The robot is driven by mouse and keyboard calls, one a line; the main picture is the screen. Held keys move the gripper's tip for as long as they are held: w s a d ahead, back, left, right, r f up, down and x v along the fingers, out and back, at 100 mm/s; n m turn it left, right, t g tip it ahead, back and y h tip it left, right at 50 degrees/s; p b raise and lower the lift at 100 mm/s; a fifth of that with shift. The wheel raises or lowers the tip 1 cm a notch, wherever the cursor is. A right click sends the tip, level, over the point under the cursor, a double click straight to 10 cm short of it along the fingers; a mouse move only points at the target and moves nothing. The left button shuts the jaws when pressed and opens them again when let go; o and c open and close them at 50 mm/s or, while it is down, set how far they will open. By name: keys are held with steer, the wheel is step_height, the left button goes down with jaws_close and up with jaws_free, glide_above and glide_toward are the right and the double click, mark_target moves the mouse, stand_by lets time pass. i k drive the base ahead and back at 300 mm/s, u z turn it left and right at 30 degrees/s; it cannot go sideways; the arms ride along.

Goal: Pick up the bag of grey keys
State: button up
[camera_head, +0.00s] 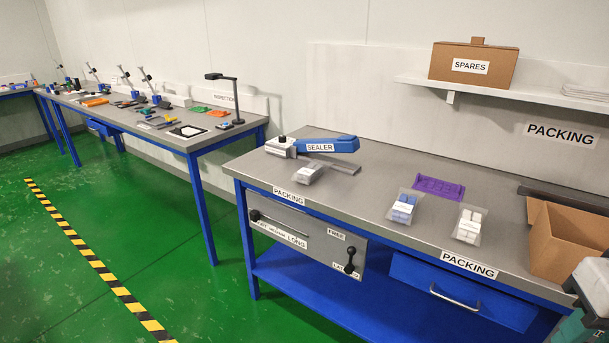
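A clear bag with light grey pieces (307,173) lies on the near packing bench (350,195), just in front of the blue sealer (335,146). It looks like the bag of grey keys, though its contents are small in view. A bag with blue pieces (403,207) lies to its right. A bag with off-white pieces (468,226) lies further right, near the front edge. Each bag has a white label. Part of my arm shows at the lower right edge; my gripper's fingers are not visible.
A purple tray (438,188) sits behind the blue and off-white bags. An open cardboard box (568,240) stands at the bench's right end beside a dark bar (565,199). Bare bench top lies between the grey and blue bags. An inspection bench (190,140) stands further left.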

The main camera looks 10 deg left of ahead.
mark_target(306, 175)
steer(key=u, duration=2)
steer(key=i, duration=3.6)
steer(key=z, duration=4.45)
